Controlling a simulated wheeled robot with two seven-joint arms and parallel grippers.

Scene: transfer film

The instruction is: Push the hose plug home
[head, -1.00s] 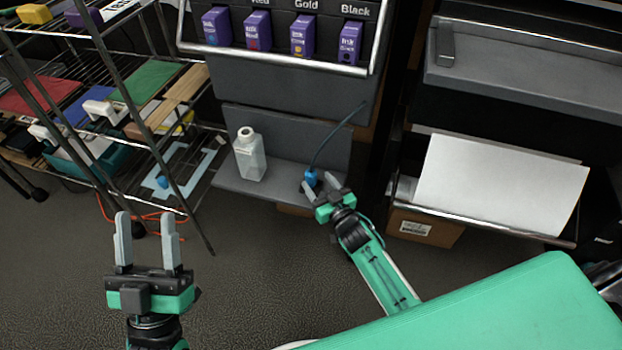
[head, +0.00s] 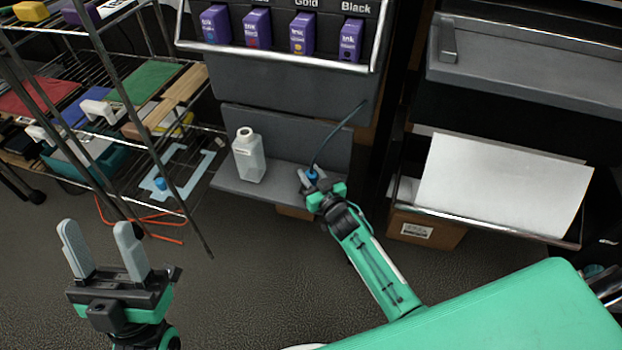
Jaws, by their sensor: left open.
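The blue hose plug (head: 312,174) is at the lower end of a thin dark hose (head: 333,133) that curves down from the grey cabinet. My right gripper (head: 313,175) is at the plug, with one finger on each side of it. Whether the fingers press on it is too small to tell. A translucent white bottle (head: 249,160) with an open neck stands upright on the grey shelf (head: 273,183), left of the plug and apart from it. My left gripper (head: 103,246) is open and empty over the floor at the lower left.
A wire rack (head: 192,215) with coloured items stands at the left. Purple ink boxes (head: 257,28) sit in a row above the shelf. A tray with white paper (head: 500,190) and a cardboard box (head: 425,229) are at the right.

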